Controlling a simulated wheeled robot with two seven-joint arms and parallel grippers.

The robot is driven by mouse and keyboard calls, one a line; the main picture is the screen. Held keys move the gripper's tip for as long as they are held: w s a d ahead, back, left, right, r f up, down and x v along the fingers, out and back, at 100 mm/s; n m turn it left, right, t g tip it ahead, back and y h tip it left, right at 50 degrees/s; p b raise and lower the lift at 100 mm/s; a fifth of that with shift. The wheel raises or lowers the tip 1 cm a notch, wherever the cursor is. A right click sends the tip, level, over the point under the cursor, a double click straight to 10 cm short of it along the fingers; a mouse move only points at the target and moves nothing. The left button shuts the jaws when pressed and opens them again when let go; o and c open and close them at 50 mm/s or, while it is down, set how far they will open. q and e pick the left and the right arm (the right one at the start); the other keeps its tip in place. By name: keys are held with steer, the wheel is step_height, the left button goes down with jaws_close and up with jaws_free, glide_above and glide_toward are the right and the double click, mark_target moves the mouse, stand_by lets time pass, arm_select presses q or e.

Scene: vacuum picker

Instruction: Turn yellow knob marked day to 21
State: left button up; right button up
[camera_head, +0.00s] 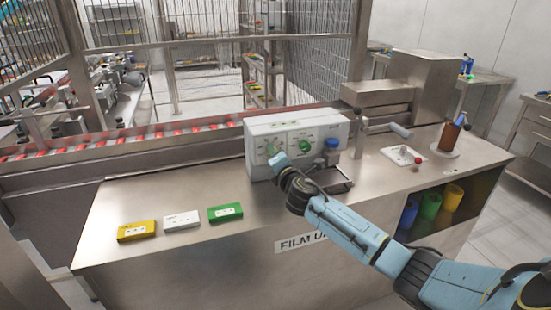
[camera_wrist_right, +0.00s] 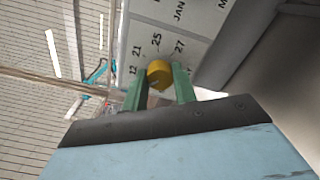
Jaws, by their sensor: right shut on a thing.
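The yellow knob (camera_wrist_right: 159,75) sits on a pale panel with printed numbers, 12, 21, 25 and 27, in the right wrist view. My right gripper (camera_wrist_right: 160,82) is shut on the knob, with one green finger on each side. Which number the knob points to cannot be told. In the head view the white control box (camera_head: 322,129) stands on the steel counter, and my right gripper (camera_head: 273,156) is at the left part of its front. My gripper hides the yellow knob there. My left gripper is not in view.
A green knob (camera_head: 304,146) is on the box front, right of my gripper. A blue-capped part (camera_head: 332,144) is at the box's right. Yellow (camera_head: 137,231), white (camera_head: 182,220) and green (camera_head: 225,212) blocks lie on the counter's left. A conveyor (camera_head: 120,148) runs behind.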

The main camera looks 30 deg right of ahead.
steer(key=m, duration=1.2)
steer(key=shift+m, duration=0.3)
stand_by(0.4)
steer(key=o, duration=1)
steer(key=shift+c, duration=0.2)
steer(key=v, duration=1.3)
steer(key=shift+s+p, duration=0.25)
steer(key=shift+p, duration=0.15)
steer(key=shift+f, duration=0.15)
